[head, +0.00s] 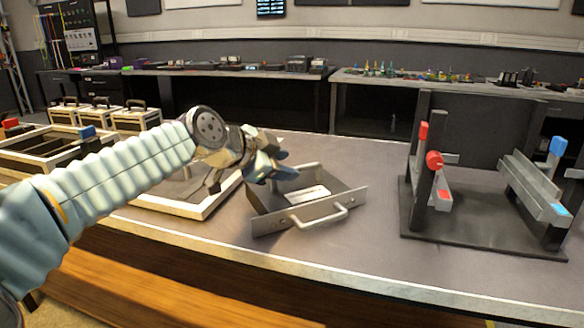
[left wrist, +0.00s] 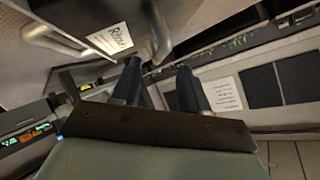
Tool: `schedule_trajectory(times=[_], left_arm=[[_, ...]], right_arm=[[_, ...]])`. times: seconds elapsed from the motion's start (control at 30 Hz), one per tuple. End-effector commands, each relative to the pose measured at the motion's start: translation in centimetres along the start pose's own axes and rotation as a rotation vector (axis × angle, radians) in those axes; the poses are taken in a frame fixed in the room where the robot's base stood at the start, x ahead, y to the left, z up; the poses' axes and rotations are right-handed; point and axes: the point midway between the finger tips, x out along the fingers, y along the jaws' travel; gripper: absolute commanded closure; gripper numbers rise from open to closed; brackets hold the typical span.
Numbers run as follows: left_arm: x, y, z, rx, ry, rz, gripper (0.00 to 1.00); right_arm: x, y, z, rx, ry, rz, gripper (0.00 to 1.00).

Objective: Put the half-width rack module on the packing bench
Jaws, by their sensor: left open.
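The rack module (head: 318,210) is a low grey box with a white label on top, a handle on its front panel and another at its far side. It sits on the near grey bench (head: 375,262). My left gripper (head: 279,173) is open, just above the module's far left part, close to the far handle. In the left wrist view the label (left wrist: 108,39) and a handle (left wrist: 161,32) show just beyond the two open fingers (left wrist: 158,78). I cannot tell whether the fingers touch the handle. My right gripper is not in view.
A dark stand with red and blue clamps (head: 432,225) is on the right of the bench. A light-rimmed tray (head: 205,209) lies left of the module, with cases (head: 128,118) behind. Bench surface between module and stand is clear. Cluttered benches line the back wall.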

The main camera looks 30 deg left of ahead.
Motion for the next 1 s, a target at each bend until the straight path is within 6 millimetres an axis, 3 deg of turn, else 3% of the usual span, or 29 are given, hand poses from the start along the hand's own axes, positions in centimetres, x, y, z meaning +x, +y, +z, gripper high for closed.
schedule_trajectory(times=[0.2,0.4,1.0], left_arm=[[-5.1,0.0,0.0,0.002,0.002,-0.003,0.56],[-7.6,0.0,0.0,0.0,0.001,-0.001,0.56],[-8.0,0.0,0.0,0.0,0.0,0.0,0.56]], right_arm=[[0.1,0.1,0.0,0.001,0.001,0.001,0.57],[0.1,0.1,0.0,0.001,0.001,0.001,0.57],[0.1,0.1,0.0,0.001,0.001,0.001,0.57]])
